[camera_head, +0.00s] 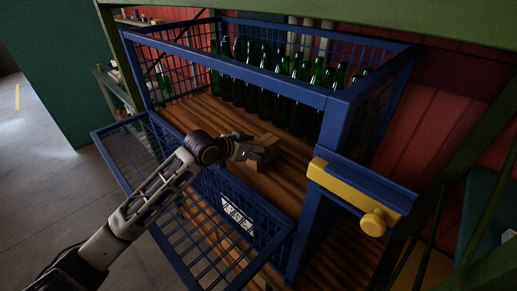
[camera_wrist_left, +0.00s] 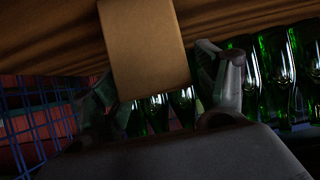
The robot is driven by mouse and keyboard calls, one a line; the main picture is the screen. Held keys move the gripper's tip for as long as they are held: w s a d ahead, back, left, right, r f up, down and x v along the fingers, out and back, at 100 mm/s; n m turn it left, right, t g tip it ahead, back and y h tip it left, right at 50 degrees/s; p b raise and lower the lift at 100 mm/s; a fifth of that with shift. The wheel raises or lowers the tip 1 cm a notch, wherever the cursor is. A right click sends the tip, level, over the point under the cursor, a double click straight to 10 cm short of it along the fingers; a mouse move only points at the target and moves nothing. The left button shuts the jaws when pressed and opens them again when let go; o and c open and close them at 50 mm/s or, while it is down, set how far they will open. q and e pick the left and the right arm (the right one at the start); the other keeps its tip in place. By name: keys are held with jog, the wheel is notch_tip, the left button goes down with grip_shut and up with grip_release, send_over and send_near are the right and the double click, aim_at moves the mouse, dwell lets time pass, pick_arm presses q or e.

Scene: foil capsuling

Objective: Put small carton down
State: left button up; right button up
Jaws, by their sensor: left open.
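The small carton (camera_head: 266,143) is a plain brown box resting on the wooden floor of the blue cage, in front of the bottles. In the left wrist view the carton (camera_wrist_left: 145,45) fills the upper middle, between the two fingers. My left gripper (camera_head: 247,150) reaches in over the lowered front panel, right at the carton. Its fingers are spread, one on each side of the box; I cannot tell whether either touches it. The gripper partly hides the carton in the head view. My right gripper is not in view.
Several green bottles (camera_head: 266,88) stand in rows behind the carton. The blue mesh cage (camera_head: 225,63) encloses them, with its front panel (camera_head: 205,225) folded down. A blue post with a yellow bar and knob (camera_head: 373,222) stands right. Bare wood (camera_head: 200,114) lies left of the carton.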

pick_arm(q)
jog(key=b+v, duration=0.1)
jog(key=v, duration=1)
dwell(0.7)
